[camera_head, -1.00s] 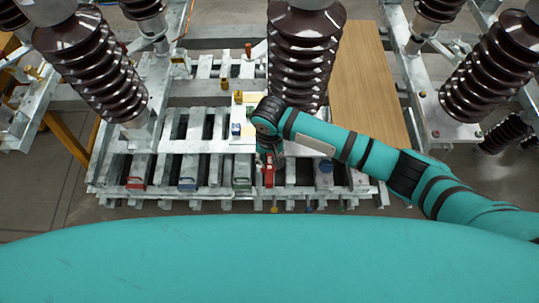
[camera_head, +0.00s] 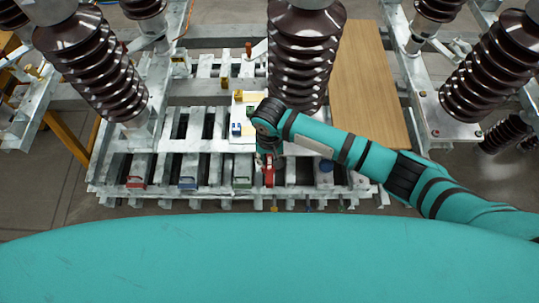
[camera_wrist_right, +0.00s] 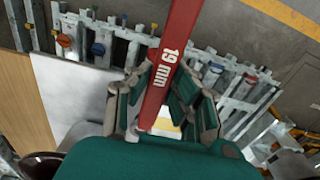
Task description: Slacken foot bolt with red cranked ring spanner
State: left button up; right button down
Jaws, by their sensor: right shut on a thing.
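The red ring spanner, marked 19 mm, fills the middle of the right wrist view (camera_wrist_right: 172,60). In the head view its red part (camera_head: 268,172) shows below my right wrist, at the front of the metal frame. My right gripper (camera_wrist_right: 160,105) is shut on the spanner, with the teal finger pads on either side of it. In the head view the gripper (camera_head: 267,158) is small and partly covered by my arm. The spanner's ring ends do not show clearly. I cannot tell which bolt is the foot bolt. My left gripper is not in view.
Red (camera_head: 135,183), blue (camera_head: 187,184) and green (camera_head: 241,182) items sit along the frame's front. A large brown ribbed insulator (camera_head: 303,60) stands just behind my right wrist. A wooden board (camera_head: 367,85) lies to its right. More insulators flank both sides.

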jog(key=shift+f, duration=0.7)
jog(key=shift+w+d+r+n+p, duration=0.1)
jog(key=shift+d+r+n+p, duration=0.05)
jog(key=shift+d+n+p, duration=0.55)
jog(key=w+d+n, duration=0.1)
jog(key=d+n, duration=0.1)
jog(key=w+d+n, duration=0.1)
jog(key=d+n, duration=0.1)
jog(key=w+d+n, duration=0.1)
jog(key=d+n, duration=0.1)
jog(key=n, duration=0.1)
jog(key=shift+d+p, duration=0.1)
jog(key=shift+p, duration=0.2)
jog(key=shift+w+d+f+n, duration=0.2)
jog(key=shift+w+d+n, duration=0.35)
jog(key=shift+n, duration=0.25)
jog(key=shift+w+d+n+b, duration=0.4)
jog(key=shift+w+n, duration=0.35)
jog(key=shift+n, duration=0.25)
